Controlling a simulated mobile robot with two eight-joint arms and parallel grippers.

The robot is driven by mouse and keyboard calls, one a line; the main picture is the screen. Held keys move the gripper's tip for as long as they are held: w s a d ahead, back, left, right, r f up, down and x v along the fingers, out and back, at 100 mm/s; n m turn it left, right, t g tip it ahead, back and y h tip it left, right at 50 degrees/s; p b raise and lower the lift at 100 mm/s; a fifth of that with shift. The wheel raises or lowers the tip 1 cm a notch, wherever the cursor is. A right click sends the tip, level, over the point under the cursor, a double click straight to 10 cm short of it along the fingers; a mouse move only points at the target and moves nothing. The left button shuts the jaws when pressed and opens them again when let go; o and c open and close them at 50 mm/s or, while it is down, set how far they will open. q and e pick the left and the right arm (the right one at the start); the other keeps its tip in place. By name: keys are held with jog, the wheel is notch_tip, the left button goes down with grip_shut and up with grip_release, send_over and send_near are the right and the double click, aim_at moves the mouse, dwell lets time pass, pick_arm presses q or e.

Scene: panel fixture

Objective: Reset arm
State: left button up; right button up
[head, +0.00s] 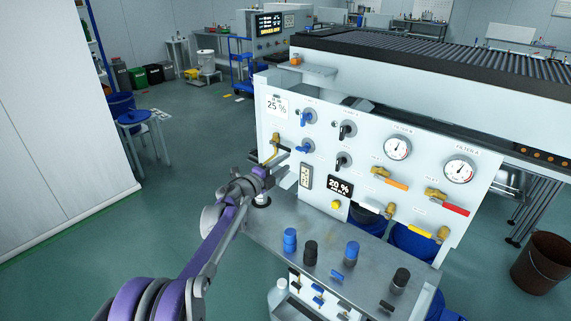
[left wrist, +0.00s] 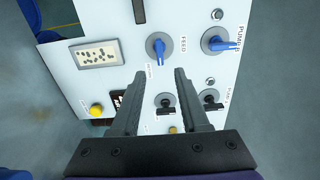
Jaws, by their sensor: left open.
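My left arm reaches in from the lower left in the head view. Its gripper (head: 284,162) is in front of the left part of a white upright panel (head: 365,150). In the left wrist view the two dark fingers (left wrist: 160,78) are apart, with nothing between them. They point at the panel, near a blue knob (left wrist: 158,47) labelled FEED. I cannot tell whether a fingertip touches the panel. My right gripper is not in view.
The panel carries a second blue knob (left wrist: 218,42), black knobs (left wrist: 165,103), gauges (head: 397,147), a yellow button (left wrist: 97,110) and valves with orange (head: 396,183) and red (head: 456,210) handles. A grey shelf (head: 330,258) below holds blue and black knobs. Open floor lies left.

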pick_arm(q)
jog(key=shift+r, duration=0.1)
jog(key=s+a+r+n+y, duration=0.3)
jog(key=s+a+n+y, duration=0.3)
jog(key=s+a+n, duration=0.15)
jog(key=s+a+r+n+y, duration=0.3)
jog(key=s+a+n+y, duration=0.35)
jog(key=s+n, duration=0.25)
jog(key=s+f+n+g, duration=0.3)
jog(key=s+f, duration=0.3)
jog(key=s, duration=0.5)
jog(key=s+d+f+n+g+h, duration=0.1)
jog(key=s+f+n+g, duration=0.2)
jog(key=s+f, duration=0.4)
jog(key=s+d+f+n+g+h, duration=0.1)
jog(key=s+f+n+g, duration=0.2)
jog(key=s, duration=1.4)
notch_tip(320, 180, down, 4)
jog(key=shift+s+f, duration=0.15)
